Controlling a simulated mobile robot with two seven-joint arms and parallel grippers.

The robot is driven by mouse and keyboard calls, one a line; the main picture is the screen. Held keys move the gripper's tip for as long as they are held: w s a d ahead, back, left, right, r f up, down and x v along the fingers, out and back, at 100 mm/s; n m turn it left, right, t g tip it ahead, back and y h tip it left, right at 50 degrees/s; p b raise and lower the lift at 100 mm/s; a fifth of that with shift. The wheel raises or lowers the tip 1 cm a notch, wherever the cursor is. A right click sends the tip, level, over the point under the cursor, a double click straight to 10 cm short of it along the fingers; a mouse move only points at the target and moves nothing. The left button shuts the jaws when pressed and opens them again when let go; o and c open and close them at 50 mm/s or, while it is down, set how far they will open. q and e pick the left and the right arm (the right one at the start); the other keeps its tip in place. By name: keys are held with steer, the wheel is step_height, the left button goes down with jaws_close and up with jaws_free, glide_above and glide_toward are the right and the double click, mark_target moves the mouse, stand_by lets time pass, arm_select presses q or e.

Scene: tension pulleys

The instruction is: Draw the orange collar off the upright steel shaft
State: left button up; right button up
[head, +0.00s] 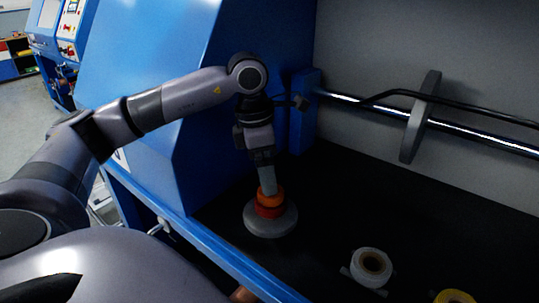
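The orange collar (270,199) is a short ring near the left end of the dark bench. A darker red-orange ring (269,211) shows right under it, above a round grey base (284,223). The upright steel shaft cannot be made out; my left gripper hides the collar's top. My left gripper (267,188) points down from above, and its tips meet the collar's upper edge in the picture. Its finger gap is not visible, so I cannot tell whether it grips the collar. My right gripper is not in view.
A white roll (371,266) lies at the front right, with a yellow ring (455,297) cut off by the bottom edge. A horizontal steel bar (463,139) with a grey disc (420,118) runs along the back. A blue housing (150,90) stands close on the left. The bench's middle is clear.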

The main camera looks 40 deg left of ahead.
mark_target(275, 201)
arm_select(q)
steer(key=shift+w+d+f, duration=0.15)
steer(key=shift+f, duration=1.05)
steer(key=shift+w+d+f, duration=0.1)
steer(key=shift+w+f, duration=0.05)
steer(key=shift+f, duration=1.05)
steer(key=c, duration=1.1)
